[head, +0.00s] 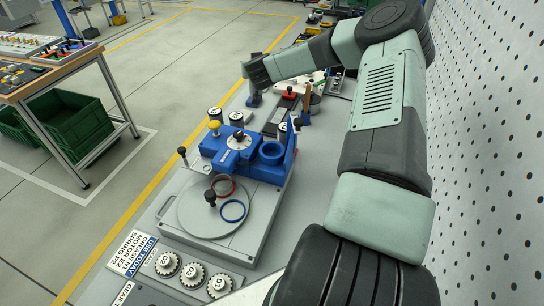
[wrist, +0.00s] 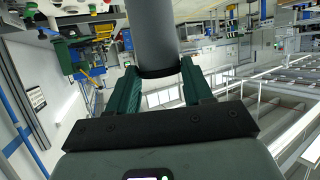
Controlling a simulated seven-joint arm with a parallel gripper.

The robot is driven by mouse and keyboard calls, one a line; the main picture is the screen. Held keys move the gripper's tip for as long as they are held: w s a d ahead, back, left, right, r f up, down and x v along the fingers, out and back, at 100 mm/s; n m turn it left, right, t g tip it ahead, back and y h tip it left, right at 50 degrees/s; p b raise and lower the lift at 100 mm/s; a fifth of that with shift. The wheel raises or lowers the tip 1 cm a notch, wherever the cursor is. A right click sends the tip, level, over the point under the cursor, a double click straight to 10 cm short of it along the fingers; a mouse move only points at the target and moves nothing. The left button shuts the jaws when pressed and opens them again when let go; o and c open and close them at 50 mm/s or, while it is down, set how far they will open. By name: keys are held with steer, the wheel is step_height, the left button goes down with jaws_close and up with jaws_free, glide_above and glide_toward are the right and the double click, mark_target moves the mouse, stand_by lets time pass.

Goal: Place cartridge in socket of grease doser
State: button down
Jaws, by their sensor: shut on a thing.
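In the wrist view, my gripper (wrist: 159,72) is shut on a grey cylinder, the cartridge (wrist: 155,30), with a dark band at its near end. The cartridge runs up out of the picture between the green fingers. In the head view, the end of my arm reaches to the back left, and a dark grey upright shape (head: 254,94) shows just below it. I cannot tell whether that is the held cartridge. The blue grease doser (head: 219,148) stands in the middle of the bench, well in front of the arm's end. Its round socket (head: 271,150) is open at the top and looks empty.
A round plate (head: 195,215) with a red ring (head: 225,184) and a blue ring (head: 233,210) lies in front. Several gears (head: 193,274) are nearer. Tools (head: 307,105) lie at the back; a perforated wall (head: 490,130) is right.

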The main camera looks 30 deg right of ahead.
steer(key=s+a+r+m+g+h, duration=0.3)
steer(key=s+m, duration=0.1)
steer(key=s, duration=0.5)
steer(key=s+a+r+m+g+h, duration=0.2)
steer(key=s+a+m+g+h, duration=0.15)
steer(key=s, duration=0.45)
steer(key=s+a+r+m+g+h, duration=0.3)
steer(key=s+m+g, duration=0.15)
steer(key=s, duration=0.45)
step_height(320, 180, down, 10)
steer(key=shift+s+d+r+m+t, duration=0.2)
steer(key=shift+s+m+t, duration=0.1)
steer(key=shift+s, duration=0.1)
steer(key=shift+c, duration=2.3)
jaws_free()
steer(key=shift+f, duration=0.1)
